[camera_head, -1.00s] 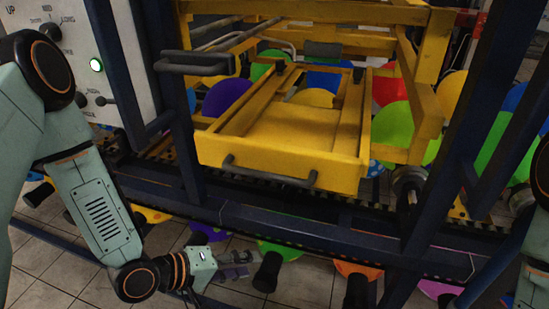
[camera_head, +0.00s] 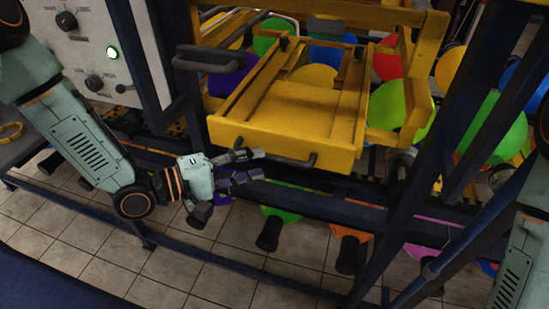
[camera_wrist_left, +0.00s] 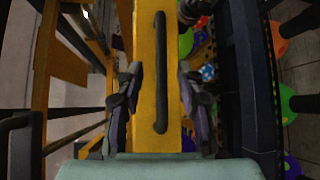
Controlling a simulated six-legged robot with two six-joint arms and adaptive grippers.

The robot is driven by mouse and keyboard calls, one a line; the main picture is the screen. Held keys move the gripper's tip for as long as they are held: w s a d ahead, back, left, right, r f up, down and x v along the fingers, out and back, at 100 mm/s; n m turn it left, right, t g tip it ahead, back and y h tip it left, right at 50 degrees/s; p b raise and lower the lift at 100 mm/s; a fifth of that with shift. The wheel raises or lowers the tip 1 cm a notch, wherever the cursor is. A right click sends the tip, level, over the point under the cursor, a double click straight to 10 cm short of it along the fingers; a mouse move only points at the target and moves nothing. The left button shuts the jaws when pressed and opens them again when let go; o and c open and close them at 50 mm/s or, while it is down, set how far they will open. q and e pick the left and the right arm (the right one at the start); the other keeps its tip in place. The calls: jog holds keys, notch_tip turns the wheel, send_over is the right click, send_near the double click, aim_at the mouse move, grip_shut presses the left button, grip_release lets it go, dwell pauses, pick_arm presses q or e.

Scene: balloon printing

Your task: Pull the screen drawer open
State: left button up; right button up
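The yellow screen drawer (camera_head: 322,146) sticks out of the yellow frame in the middle of the head view. A dark bar handle (camera_head: 302,161) runs along its front, partly hidden by my left gripper (camera_head: 258,165). In the left wrist view, the handle (camera_wrist_left: 160,70) stands upright on the yellow drawer front (camera_wrist_left: 145,42). My left gripper is open there, one finger on each side of the handle, with gaps between the fingers and the bar. Whether the fingers touch the drawer front is unclear. My right gripper is out of view.
A second dark handle (camera_head: 205,62) sits up and left of the drawer. A control panel (camera_head: 95,45) with knobs and a lit green button stands at the left. Dark blue posts and rails (camera_head: 425,150) frame the machine. Colored balloons (camera_head: 395,105) sit behind and below it.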

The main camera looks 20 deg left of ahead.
aim_at(273, 160)
pick_arm(q)
jog(key=shift+x, duration=2.55)
jog(key=shift+w+d+f, duration=0.25)
jog(key=shift+w+d, duration=0.2)
jog(key=shift+w, duration=0.2)
jog(key=shift+s+a+r, duration=0.15)
jog(key=shift+s+a, duration=0.05)
jog(key=shift+s, duration=0.1)
jog(key=shift+c, duration=1)
jog(key=shift+w+d, duration=0.15)
jog(key=shift+w, duration=0.05)
jog(key=c, duration=0.5)
jog(key=shift+s, duration=0.1)
grip_shut()
